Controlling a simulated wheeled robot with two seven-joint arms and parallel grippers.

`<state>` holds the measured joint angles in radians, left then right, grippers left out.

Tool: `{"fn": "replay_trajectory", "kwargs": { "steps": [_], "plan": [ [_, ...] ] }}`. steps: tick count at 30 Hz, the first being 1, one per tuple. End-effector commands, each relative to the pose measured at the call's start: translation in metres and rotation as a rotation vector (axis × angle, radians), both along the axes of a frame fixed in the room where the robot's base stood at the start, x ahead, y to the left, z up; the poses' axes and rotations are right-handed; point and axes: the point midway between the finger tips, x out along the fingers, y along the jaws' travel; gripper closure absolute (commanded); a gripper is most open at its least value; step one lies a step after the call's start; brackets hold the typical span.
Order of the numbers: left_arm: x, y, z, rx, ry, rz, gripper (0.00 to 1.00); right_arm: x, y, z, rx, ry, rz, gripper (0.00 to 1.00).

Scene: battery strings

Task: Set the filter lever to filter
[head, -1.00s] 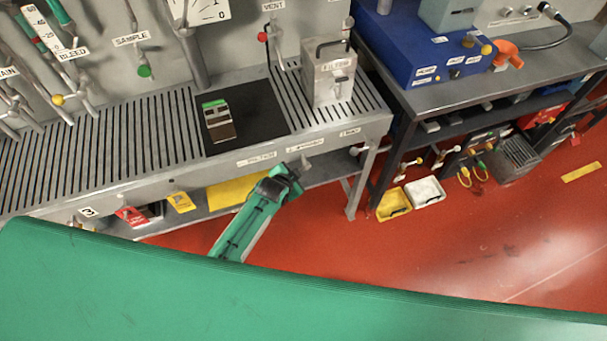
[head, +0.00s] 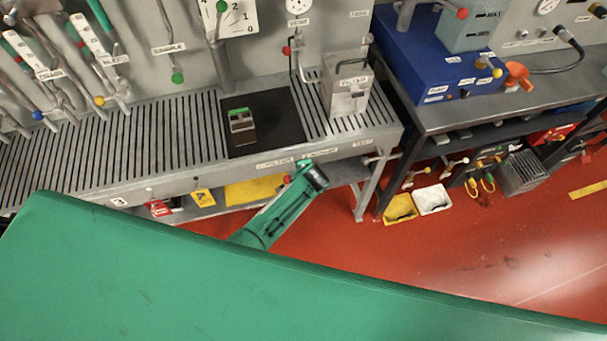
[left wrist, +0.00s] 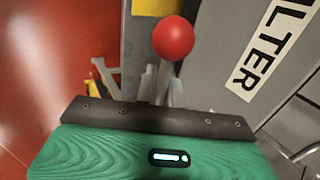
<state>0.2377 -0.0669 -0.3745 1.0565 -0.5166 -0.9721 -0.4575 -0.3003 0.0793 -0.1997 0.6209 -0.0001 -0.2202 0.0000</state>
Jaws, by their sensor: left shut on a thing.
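The filter lever has a red ball knob (left wrist: 174,38) and a pale shaft in the left wrist view. The knob also shows small in the head view (head: 287,178), below the bench's front edge. A FILTER label (left wrist: 266,45) is right of the lever in the left wrist view; it sits on the bench front in the head view (head: 275,163). My left gripper (left wrist: 163,88) is shut on the lever's shaft, just below the knob. In the head view its fingertips are mostly hidden behind my green arm's dark end. My right gripper is not in view.
The slatted bench (head: 170,125) is above my arm, with a dark mat (head: 280,115) and a metal box (head: 345,97) on it. A yellow bin (head: 400,209) and a white bin (head: 433,198) stand on the red floor to the right, which is otherwise largely open there.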

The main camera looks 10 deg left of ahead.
Motion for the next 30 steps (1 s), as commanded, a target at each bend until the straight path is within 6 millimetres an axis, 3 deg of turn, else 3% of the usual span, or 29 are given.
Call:
{"fn": "replay_trajectory", "kwargs": {
  "steps": [14, 15, 18, 30],
  "plan": [
    [0.0007, -0.0002, 0.0017, 0.015, 0.006, -0.001, 1.00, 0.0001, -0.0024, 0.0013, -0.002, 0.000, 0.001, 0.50],
    [0.0008, -0.0001, 0.0017, 0.015, 0.006, -0.001, 0.88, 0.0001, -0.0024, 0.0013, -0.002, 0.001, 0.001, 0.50],
    [0.0008, -0.0001, 0.0016, 0.015, 0.006, -0.002, 0.69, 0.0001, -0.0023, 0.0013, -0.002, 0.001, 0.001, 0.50],
    [0.0022, 0.0009, 0.0041, 0.016, 0.003, -0.001, 0.69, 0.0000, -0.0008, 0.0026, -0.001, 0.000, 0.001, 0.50]
  ]
}}
